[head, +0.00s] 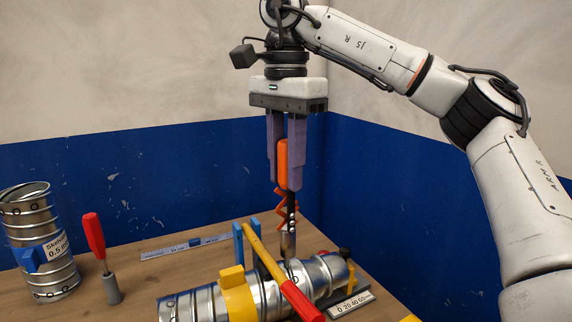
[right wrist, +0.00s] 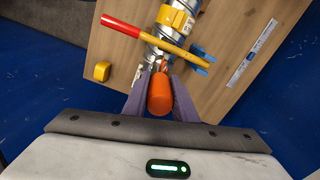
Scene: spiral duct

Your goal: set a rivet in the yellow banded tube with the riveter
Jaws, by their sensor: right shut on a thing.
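My right gripper (head: 284,182) is shut on the orange handle of the riveter (head: 283,155), which hangs upright with its metal nose down. The riveter has orange folding links and a dark shaft below the handle. The yellow banded tube (head: 205,301) lies on the table beneath it, with a yellow band (head: 238,296) around it. The nose is at the tube's far side; I cannot tell whether it touches. In the right wrist view, the orange handle (right wrist: 160,96) sits between the fingers, with the tube (right wrist: 165,36) beyond. No rivet is distinguishable. My left gripper is out of view.
A ruler (head: 186,246), a red-handled tool in a grey holder (head: 112,289) and an upright labelled metal tube (head: 46,260) stand left. Blue wall panels close off the back and right.

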